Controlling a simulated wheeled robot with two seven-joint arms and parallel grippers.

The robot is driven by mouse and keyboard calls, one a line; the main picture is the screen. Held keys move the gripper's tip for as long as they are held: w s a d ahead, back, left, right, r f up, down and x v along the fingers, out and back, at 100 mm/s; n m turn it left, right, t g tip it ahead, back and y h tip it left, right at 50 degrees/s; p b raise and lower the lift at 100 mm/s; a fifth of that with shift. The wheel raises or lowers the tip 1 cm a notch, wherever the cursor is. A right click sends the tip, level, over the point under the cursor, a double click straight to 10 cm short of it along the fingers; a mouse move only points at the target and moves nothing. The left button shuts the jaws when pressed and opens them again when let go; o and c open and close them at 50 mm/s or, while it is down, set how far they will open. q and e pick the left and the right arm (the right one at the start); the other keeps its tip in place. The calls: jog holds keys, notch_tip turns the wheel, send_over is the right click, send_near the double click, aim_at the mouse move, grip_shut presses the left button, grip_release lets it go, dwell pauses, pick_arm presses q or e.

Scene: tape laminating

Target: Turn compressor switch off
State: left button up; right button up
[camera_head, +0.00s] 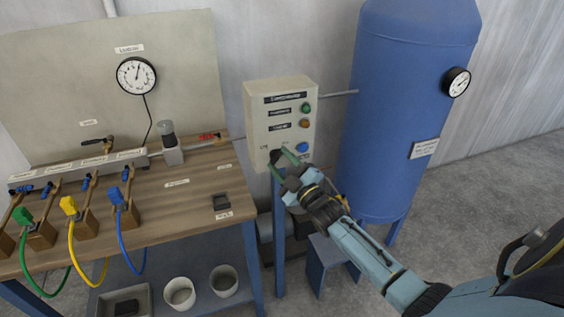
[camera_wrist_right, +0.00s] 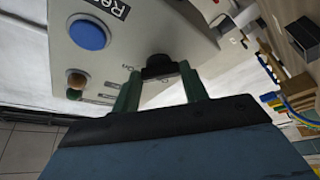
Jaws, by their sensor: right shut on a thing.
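The compressor control box (camera_head: 259,112) is a beige panel on a blue post, between the workbench and the blue tank. It has a green lamp (camera_head: 306,107), an amber lamp (camera_head: 304,123) and a blue button (camera_head: 302,147). The black rotary switch (camera_wrist_right: 158,66) is at the lower left of the panel. My right gripper (camera_head: 282,158) is at the panel's lower edge, its green fingers shut on the switch knob, one on each side. In the right wrist view the blue button (camera_wrist_right: 89,33) and amber lamp (camera_wrist_right: 77,80) show beside it. My left gripper is out of view.
A blue tank (camera_head: 400,110) with a gauge (camera_head: 456,82) stands right of the box. The wooden workbench (camera_head: 190,190) at left holds valves with green, yellow and blue hoses, and a dark small block (camera_head: 221,202). White buckets (camera_head: 180,293) sit on the shelf below.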

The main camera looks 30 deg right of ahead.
jog(key=n+p, duration=0.1)
jog(key=n, duration=0.1)
jog(key=n+g+p, duration=0.1)
jog(key=n, duration=0.1)
jog(key=n+y+p, duration=0.1)
jog(key=shift+d+r+n+g, duration=0.1)
jog(key=shift+r+n+g, duration=0.2)
jog(key=shift+n+g, duration=0.1)
jog(key=n+g+p, duration=0.1)
jog(key=n, duration=0.1)
jog(key=n+p, duration=0.2)
jog(key=shift+r+g+p, duration=0.2)
jog(key=shift+g+p, duration=0.1)
jog(key=shift+g, duration=0.1)
jog(key=n+p, duration=0.1)
jog(key=n, duration=0.1)
jog(key=n+g+p, duration=0.1)
jog(key=p, duration=0.1)
jog(key=shift+r+n+g+p, duration=0.2)
jog(key=shift+n+g+p, duration=0.1)
jog(key=shift+n, duration=0.1)
jog(key=shift+n+h+p, duration=0.7)
jog(key=shift+n+p, duration=0.2)
jog(key=shift+p, duration=0.15)
jog(key=shift+n+g+p, duration=0.3)
jog(key=shift+g, duration=0.1)
jog(key=shift+f, duration=0.1)
jog(key=o, duration=1)
